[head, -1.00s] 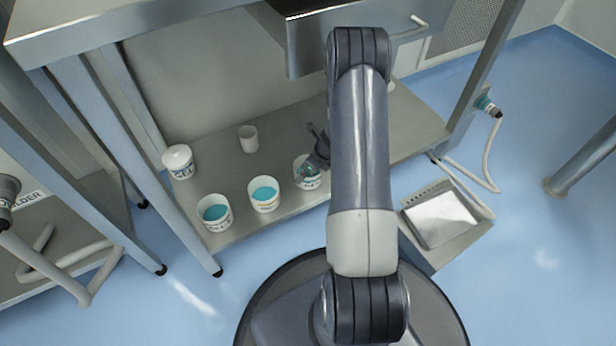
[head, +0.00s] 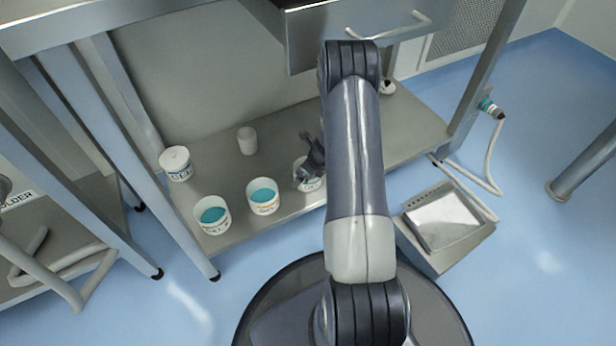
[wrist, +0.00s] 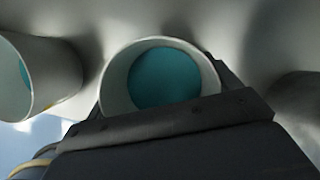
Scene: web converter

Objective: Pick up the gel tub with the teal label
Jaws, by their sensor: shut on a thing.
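My gripper (head: 311,161) is at the rightmost of three open white tubs in the front row on the lower shelf. In the wrist view this tub (wrist: 160,75) sits between the jaws, with teal contents inside a white rim. The jaws are shut on its sides. In the head view the tub (head: 312,186) is partly covered by my gripper, and its label colour cannot be told. It appears to be at shelf level. Two similar tubs with teal contents, a middle one (head: 263,203) and a left one (head: 213,221), stand to its left.
A lidded white tub (head: 176,163) and a small white cup (head: 247,141) stand farther back on the metal shelf (head: 225,170). A drawer (head: 345,38) overhangs the shelf behind my arm. A metal tray box (head: 442,222) is on the floor at right.

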